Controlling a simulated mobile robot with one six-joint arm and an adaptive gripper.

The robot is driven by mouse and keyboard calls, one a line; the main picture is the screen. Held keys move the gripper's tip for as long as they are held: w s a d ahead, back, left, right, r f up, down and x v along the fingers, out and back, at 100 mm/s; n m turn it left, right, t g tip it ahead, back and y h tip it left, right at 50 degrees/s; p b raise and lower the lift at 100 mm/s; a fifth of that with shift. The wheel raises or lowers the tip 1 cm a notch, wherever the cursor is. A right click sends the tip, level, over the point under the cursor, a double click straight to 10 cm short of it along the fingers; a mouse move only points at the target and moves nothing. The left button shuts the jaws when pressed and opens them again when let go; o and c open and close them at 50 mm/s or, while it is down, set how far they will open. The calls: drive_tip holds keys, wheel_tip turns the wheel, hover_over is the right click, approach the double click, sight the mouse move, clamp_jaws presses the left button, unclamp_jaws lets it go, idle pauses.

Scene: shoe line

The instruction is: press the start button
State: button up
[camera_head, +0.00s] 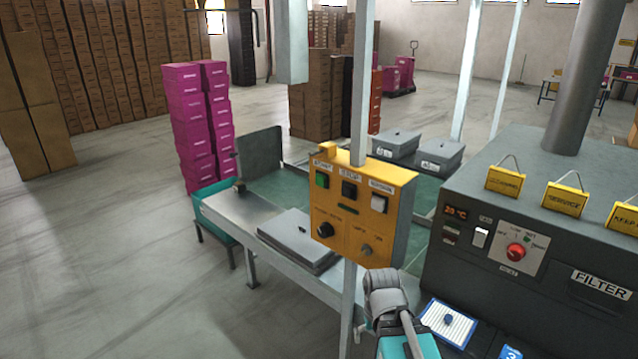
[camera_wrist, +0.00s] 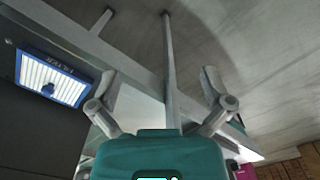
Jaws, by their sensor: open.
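The box is fixed to a thin metal post (camera_head: 362,85). My gripper (camera_wrist: 158,76) shows in the wrist view with its two fingers wide apart and nothing between them. In the head view my grey and teal arm end is at the lower middle, below and right of the box, apart from the button. The wrist view does not show the button.
A dark machine (camera_head: 490,260) with a red knob (camera_head: 515,252) stands at the right. A blue-framed filter (camera_head: 447,324) lies in front of it. Magenta boxes (camera_head: 186,125) stand further back. The left floor is clear.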

clamp_jaws()
idle(1.4)
